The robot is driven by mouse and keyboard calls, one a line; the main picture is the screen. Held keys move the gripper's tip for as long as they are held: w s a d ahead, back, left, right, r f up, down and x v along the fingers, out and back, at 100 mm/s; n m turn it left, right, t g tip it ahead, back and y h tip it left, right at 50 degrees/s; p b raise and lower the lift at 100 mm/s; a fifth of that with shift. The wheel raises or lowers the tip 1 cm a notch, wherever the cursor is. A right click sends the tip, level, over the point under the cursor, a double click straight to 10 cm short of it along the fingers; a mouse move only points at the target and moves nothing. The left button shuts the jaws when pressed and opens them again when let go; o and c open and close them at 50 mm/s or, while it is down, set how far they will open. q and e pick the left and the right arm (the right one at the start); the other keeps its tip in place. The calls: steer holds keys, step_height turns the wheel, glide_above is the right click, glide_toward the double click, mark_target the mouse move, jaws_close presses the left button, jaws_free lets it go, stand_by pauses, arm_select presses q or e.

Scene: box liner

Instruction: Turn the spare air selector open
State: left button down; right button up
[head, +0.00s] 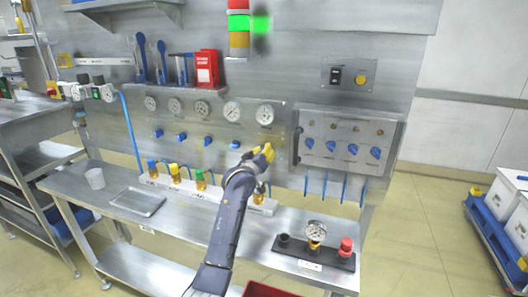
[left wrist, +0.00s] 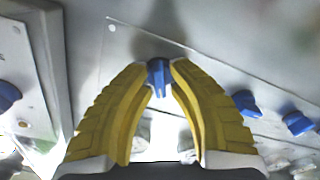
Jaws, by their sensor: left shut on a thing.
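My left gripper (head: 264,153) reaches the wall panel, at the right end of a row of blue knobs below the gauges. In the left wrist view its yellow fingers (left wrist: 158,72) are closed on a blue selector knob (left wrist: 157,88), whose fin points along the fingers. In the head view the fingers hide this knob. Other blue knobs of the row show in the head view, the nearest just left of the gripper (head: 235,144), and also in the left wrist view (left wrist: 245,102). No label for the spare air selector is readable. My right gripper is not in view.
A raised panel box (head: 345,118) with several blue knobs and a dark handle stands just right of the gripper. Gauges (head: 265,114) sit above. Colored-cap bottles (head: 200,180) and a gauge stand (head: 316,240) are on the steel bench below.

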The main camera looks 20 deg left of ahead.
arm_select(q)
steer(key=shift+a+r, duration=0.1)
steer(key=shift+r, duration=0.1)
steer(key=shift+m, duration=0.4)
steer(key=m, duration=0.4)
steer(key=shift+r+m, duration=0.25)
steer(key=shift+m, duration=0.15)
steer(key=c, duration=1.5)
jaws_free()
steer(key=shift+f, duration=0.2)
steer(key=shift+s, duration=0.25)
steer(key=s, duration=1.1)
steer(key=shift+s+a, duration=0.2)
steer(key=shift+s, duration=0.05)
